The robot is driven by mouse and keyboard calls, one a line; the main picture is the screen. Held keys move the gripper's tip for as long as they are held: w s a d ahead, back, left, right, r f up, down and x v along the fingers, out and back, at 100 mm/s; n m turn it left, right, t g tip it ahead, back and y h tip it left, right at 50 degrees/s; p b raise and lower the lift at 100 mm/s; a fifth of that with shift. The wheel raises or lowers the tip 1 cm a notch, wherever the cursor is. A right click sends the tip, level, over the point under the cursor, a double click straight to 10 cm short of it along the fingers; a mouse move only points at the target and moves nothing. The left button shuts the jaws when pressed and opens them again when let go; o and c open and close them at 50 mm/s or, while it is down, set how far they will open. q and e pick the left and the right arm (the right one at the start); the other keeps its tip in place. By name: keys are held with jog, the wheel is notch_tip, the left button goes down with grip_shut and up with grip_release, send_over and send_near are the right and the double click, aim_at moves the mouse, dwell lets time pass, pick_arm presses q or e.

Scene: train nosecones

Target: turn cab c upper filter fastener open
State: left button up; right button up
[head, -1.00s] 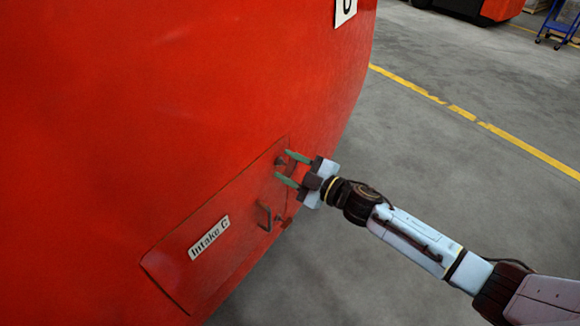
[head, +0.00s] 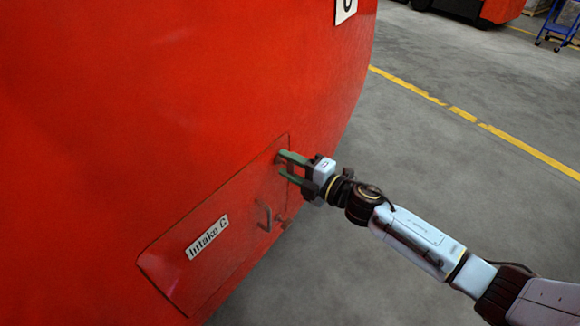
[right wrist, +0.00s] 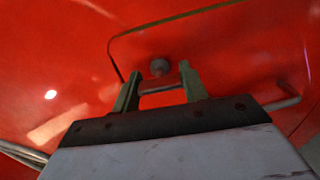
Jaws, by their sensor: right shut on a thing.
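The red hatch panel (head: 205,272) labelled "Intake C" is set in the red nosecone and looks shut. Its upper fastener, a small dark round knob, shows in the right wrist view (right wrist: 160,67) near the panel's edge, between and just beyond my fingertips. In the head view it is mostly hidden behind the fingers. My right gripper (head: 281,163) is at the panel's upper right corner, with its green fingers shut on the fastener. It also shows in the right wrist view (right wrist: 161,78). The knob's turn angle is too small to tell. My left gripper is out of view.
A handle (head: 264,216) and a lower fastener (head: 281,221) sit on the panel below my gripper. The label plate (head: 208,238) is farther left. Grey floor with a yellow line (head: 450,109) lies open to the right. A blue cart (head: 558,25) stands far off.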

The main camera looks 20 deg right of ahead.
jog(key=shift+n, duration=0.3)
jog(key=o, duration=1)
jog(key=b+v, duration=0.1)
jog(key=v, duration=1.2)
jog(key=shift+s+d, duration=0.1)
jog(key=shift+s, duration=0.05)
